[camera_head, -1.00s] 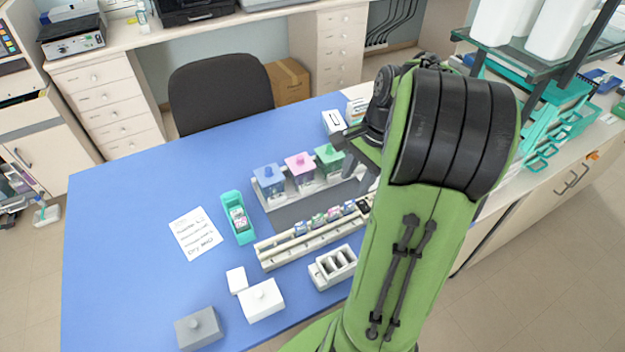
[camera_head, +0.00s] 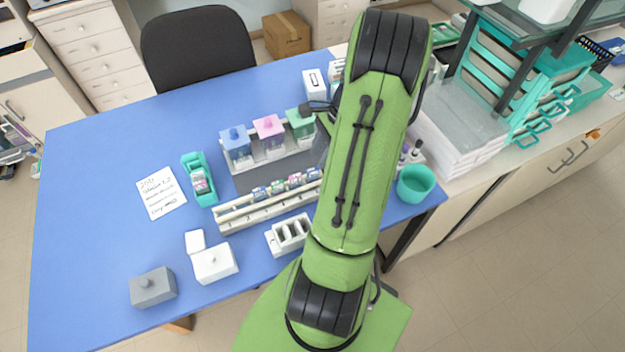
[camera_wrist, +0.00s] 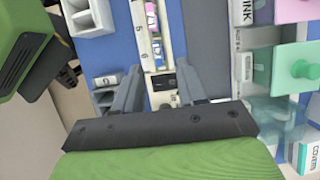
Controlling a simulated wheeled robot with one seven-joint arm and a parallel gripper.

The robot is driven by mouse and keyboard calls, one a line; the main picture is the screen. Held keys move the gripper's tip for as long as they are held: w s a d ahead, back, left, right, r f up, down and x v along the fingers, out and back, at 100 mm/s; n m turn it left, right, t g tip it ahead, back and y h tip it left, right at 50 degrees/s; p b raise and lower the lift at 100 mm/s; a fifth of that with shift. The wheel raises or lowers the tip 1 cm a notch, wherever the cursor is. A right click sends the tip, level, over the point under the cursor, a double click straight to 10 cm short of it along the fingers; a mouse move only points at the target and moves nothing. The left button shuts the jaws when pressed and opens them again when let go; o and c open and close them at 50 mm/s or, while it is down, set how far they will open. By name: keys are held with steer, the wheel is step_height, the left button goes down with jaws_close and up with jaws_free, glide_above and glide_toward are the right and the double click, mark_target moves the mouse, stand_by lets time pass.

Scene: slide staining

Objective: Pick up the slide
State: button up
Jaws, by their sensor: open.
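My gripper (camera_wrist: 157,73) is open in the wrist view, with its two fingers on either side of the slide rack's end. The cream slide rack (camera_head: 250,217) lies on the blue table and also shows in the wrist view (camera_wrist: 143,36). Several slides with coloured labels (camera_head: 278,187) stand in it in a row. In the wrist view, labelled slides (camera_wrist: 157,47) lie beyond the fingertips, and a dark piece (camera_wrist: 164,82) shows between the fingers; I cannot tell if it is a slide. Nothing is visibly held.
Staining jars with blue (camera_head: 236,142), pink (camera_head: 269,135) and green (camera_head: 300,124) lids stand behind the rack. A white slotted holder (camera_head: 290,233) is in front. A teal slide holder (camera_head: 199,180) and note (camera_head: 161,193) are left. The table's left side is clear.

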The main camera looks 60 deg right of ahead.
mark_target(313, 169)
steer(key=x, duration=0.5)
steer(key=shift+a+f+b, duration=0.1)
steer(key=shift+a+b, duration=0.2)
steer(key=shift+w+f, duration=0.1)
steer(key=shift+f, duration=0.25)
steer(key=shift+r, duration=0.1)
jaws_close()
